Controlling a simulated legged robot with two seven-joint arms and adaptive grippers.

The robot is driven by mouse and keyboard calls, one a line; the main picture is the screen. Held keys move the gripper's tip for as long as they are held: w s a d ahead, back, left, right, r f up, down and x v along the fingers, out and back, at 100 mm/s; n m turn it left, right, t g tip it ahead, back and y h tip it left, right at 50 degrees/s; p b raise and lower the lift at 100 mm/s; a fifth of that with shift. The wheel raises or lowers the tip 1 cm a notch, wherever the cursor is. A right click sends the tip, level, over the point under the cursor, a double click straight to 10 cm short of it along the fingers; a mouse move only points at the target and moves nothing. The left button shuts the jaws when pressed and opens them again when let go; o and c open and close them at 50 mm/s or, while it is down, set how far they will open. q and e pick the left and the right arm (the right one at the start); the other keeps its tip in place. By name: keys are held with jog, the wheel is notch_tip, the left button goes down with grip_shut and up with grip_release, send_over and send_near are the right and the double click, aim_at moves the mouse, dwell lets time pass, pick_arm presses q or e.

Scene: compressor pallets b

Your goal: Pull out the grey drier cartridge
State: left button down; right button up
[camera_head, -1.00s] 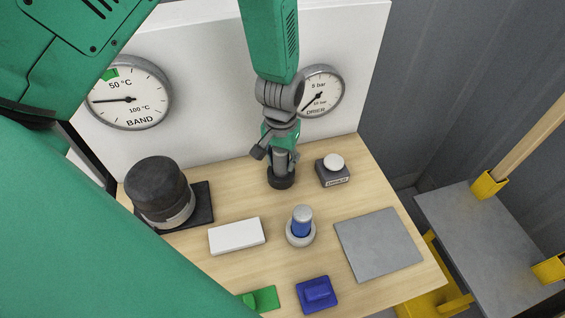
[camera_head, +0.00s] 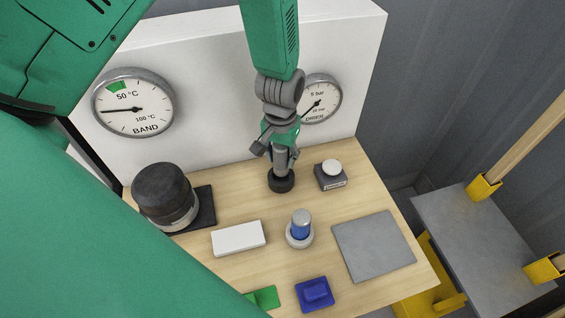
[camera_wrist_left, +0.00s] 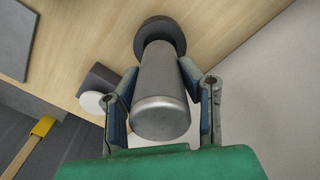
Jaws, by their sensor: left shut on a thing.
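The grey drier cartridge (camera_head: 280,162) stands upright in a dark round socket (camera_head: 281,182) at the back of the wooden table. My left gripper (camera_head: 280,150) comes down from above and is shut on the cartridge. In the left wrist view the cartridge (camera_wrist_left: 161,92) is a smooth grey cylinder between the two fingers of my left gripper (camera_wrist_left: 160,80). Its far end meets the dark socket ring (camera_wrist_left: 160,32); how deep it sits inside is hidden. My right gripper is not in view.
A grey block with a white knob (camera_head: 332,172) stands close right of the socket. A blue cartridge in a light ring (camera_head: 300,228), a white block (camera_head: 238,239), a grey mat (camera_head: 373,246) and a black canister (camera_head: 164,192) share the table. A gauge panel (camera_head: 220,90) rises behind.

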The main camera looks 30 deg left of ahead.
aim_at(281, 153)
pick_arm(q)
jog(key=shift+r+p, duration=1.15)
jog(key=shift+r, duration=0.25)
